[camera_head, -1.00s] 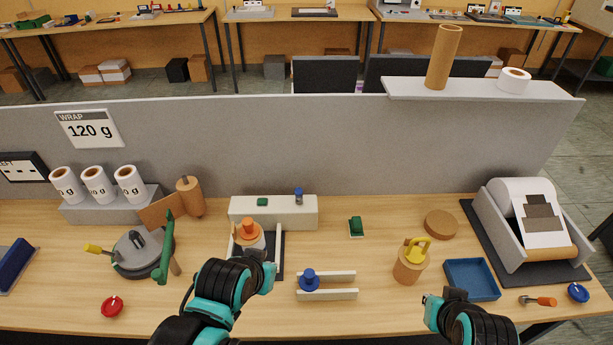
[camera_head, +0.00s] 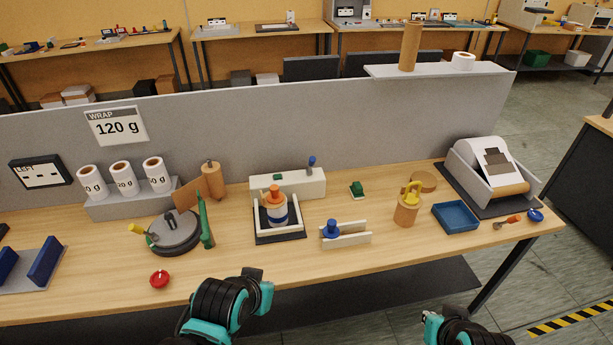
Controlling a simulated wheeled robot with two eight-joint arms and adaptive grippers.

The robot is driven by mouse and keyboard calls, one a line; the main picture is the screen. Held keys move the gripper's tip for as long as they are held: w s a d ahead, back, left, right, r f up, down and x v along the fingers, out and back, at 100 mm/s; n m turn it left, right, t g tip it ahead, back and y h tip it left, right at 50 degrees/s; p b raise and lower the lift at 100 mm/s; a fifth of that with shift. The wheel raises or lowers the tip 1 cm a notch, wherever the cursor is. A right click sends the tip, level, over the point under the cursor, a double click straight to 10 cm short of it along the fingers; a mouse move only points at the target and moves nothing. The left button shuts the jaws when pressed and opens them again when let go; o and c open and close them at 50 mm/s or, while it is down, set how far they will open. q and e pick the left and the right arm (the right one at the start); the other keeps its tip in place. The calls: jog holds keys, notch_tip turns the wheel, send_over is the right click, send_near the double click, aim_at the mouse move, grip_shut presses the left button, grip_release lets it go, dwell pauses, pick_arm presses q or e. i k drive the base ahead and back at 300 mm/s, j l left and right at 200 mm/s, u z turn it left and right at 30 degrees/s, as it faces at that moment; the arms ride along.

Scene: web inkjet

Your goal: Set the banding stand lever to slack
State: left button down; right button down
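A long white block (camera_head: 262,186) stands near the partition and has a small green patch and a short lever with a blue knob (camera_head: 311,161), which leans slightly right. To its left is a round grey turntable-like stand (camera_head: 174,236) with a yellow-tipped handle (camera_head: 136,228) and an upright green arm (camera_head: 205,222). I see no readable label on either, so I cannot tell which is the banding stand. My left gripper (camera_head: 262,288) is in front of the table's front edge, away from both. My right gripper (camera_head: 432,322) is low at the lower right. Their fingers show too little to judge.
A framed dark tray (camera_head: 278,238) holds an orange-topped roll. A blue-knobbed piece (camera_head: 332,229), a yellow-handled weight (camera_head: 407,210), a blue tray (camera_head: 456,217) and a paper dispenser (camera_head: 490,190) stand to the right. A red knob (camera_head: 160,279) lies near the front edge.

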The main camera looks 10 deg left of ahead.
aim_at(312, 159)
jog(key=k+j+z, duration=0.1)
jog(key=j, duration=0.3)
jog(key=k+j+z, duration=0.15)
jog(key=j, duration=0.25)
jog(key=k+j+z, duration=0.1)
jog(key=j, duration=0.25)
jog(key=k+j+z, duration=0.1)
jog(key=j, duration=0.25)
jog(key=k+j+z, duration=0.1)
jog(key=j, duration=0.25)
jog(key=j+z, duration=0.15)
jog(key=j, duration=0.7)
jog(key=i+l+u, duration=0.1)
jog(key=l, duration=0.25)
jog(key=i+l+u, duration=0.15)
jog(key=i+l, duration=0.15)
jog(key=i+l+u, duration=0.1)
jog(key=l, duration=0.35)
jog(key=i+j, duration=0.05)
